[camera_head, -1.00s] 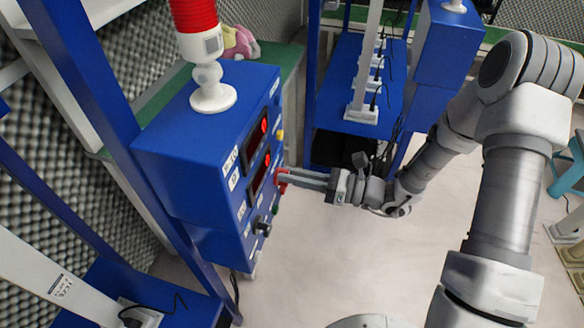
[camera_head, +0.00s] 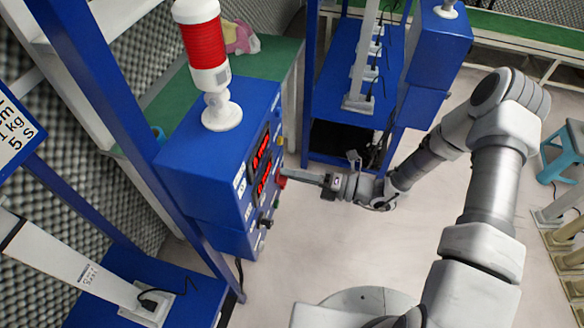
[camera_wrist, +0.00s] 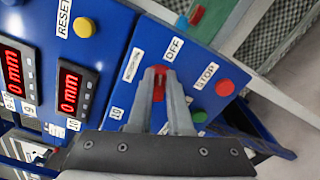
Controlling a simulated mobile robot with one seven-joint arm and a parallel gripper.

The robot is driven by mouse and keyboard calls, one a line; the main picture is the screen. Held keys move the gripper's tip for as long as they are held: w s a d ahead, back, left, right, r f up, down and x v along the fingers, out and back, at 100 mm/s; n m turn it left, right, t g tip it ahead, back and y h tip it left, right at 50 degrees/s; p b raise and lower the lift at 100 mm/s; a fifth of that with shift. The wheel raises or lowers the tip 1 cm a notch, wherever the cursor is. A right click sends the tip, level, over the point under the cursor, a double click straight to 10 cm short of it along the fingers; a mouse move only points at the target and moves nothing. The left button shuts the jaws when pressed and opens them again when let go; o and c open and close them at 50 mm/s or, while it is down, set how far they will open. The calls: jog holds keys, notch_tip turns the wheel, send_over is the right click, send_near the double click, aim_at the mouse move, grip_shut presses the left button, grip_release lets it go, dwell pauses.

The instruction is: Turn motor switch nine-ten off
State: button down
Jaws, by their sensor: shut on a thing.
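The red motor switch (camera_wrist: 159,83) is on the blue control box, between an OFF label (camera_wrist: 173,48) and a small label with unreadable text (camera_wrist: 132,64). My gripper (camera_wrist: 161,78) is shut on this switch, its two fingers meeting it from either side. In the head view my gripper (camera_head: 284,173) reaches the front of the blue control box (camera_head: 215,165) from the right. The fingers hide part of the switch, and I cannot read its exact turn.
A red stop button (camera_wrist: 225,88) and a green button (camera_wrist: 199,117) sit close right of the fingers. A yellow reset button (camera_wrist: 84,27) and red-lit displays (camera_wrist: 70,90) are to the left. A red lamp (camera_head: 205,45) stands on the box. Open floor lies below my arm.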

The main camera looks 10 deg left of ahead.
jog(key=shift+f+m+p, duration=0.2)
jog(key=shift+m+p, duration=0.6)
jog(key=shift+m, duration=1.3)
jog(key=c, duration=0.8)
grip_release()
jog(key=shift+c, duration=0.2)
jog(key=shift+d, duration=0.1)
jog(key=s+d+b, duration=0.1)
jog(key=d, duration=1.6)
jog(key=shift+s, duration=0.15)
jog(key=shift+d, duration=0.1)
